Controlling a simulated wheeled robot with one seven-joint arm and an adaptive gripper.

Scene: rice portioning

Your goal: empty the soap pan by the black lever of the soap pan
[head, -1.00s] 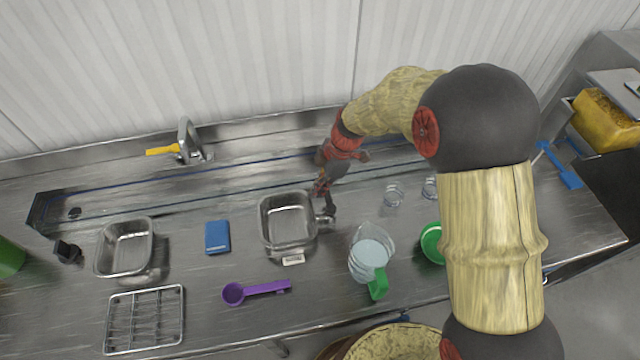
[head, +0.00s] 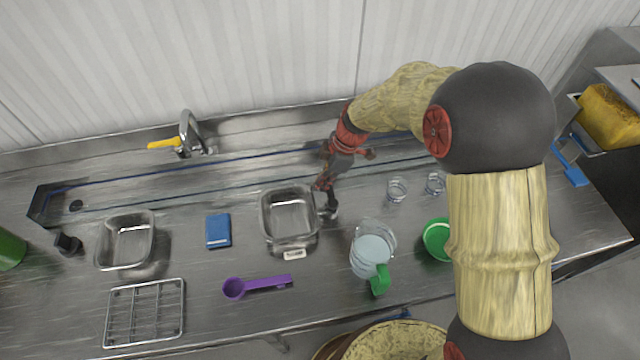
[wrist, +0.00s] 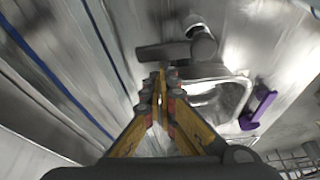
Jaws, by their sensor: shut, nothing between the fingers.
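A steel pan (head: 265,225) with a small white label (head: 293,254) on its front stands mid-counter, upright. I take it for the soap pan, but the label is too small to read. A dark lever (head: 332,211) sticks out at its right side; the lever (wrist: 165,54) also shows in the wrist view, just beyond my fingertips. My gripper (head: 322,185) is shut and empty at the pan's back right, close to the lever. In the wrist view the fingertips (wrist: 160,82) are together, beside the pan (wrist: 240,95). Contact with the lever and the pan's contents cannot be told.
A second steel pan (head: 151,232) with a black part (head: 67,244) stands left. Between the pans lies a blue block (head: 218,231). A purple scoop (head: 255,286) and wire rack (head: 145,312) lie in front. A jug (head: 372,255), small glasses (head: 397,190) and green bowl (head: 436,239) stand right.

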